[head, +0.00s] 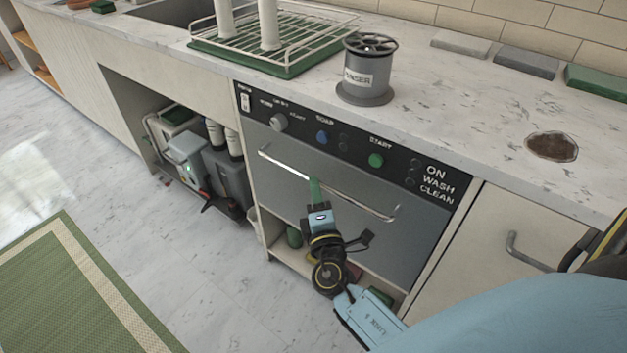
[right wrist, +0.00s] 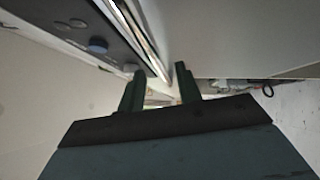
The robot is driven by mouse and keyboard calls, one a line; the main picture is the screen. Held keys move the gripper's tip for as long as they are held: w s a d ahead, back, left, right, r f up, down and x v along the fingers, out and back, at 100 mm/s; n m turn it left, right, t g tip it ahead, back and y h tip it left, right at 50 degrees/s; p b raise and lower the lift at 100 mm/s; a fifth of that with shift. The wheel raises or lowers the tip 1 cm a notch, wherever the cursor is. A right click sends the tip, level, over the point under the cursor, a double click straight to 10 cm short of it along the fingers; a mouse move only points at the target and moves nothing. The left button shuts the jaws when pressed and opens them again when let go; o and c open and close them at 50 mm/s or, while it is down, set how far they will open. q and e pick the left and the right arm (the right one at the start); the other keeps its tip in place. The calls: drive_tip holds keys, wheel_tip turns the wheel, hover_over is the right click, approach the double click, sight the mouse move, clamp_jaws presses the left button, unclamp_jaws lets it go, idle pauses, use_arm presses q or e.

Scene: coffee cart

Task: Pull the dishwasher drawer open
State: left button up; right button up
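The dishwasher drawer (head: 285,195) has a grey front below a black control panel (head: 340,142) and looks shut, flush in the counter. Its long metal bar handle (head: 365,200) runs across the upper part of the front. My right gripper (head: 314,186) is at the handle, left of its middle. In the right wrist view my right gripper (right wrist: 160,85) has its two dark green fingers apart. The handle (right wrist: 146,45) runs down toward the gap between them; whether the fingers touch it cannot be told. My left gripper is not in view.
A dish rack (head: 285,40) and a grey cylinder labelled for rinsing (head: 367,85) stand on the counter. An open bay (head: 195,150) with machines is left of the dishwasher. A cabinet handle (head: 525,252) sticks out at right. The floor before the drawer is clear.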

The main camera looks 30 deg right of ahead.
drive_tip(key=shift+x, duration=1.8)
clamp_jaws()
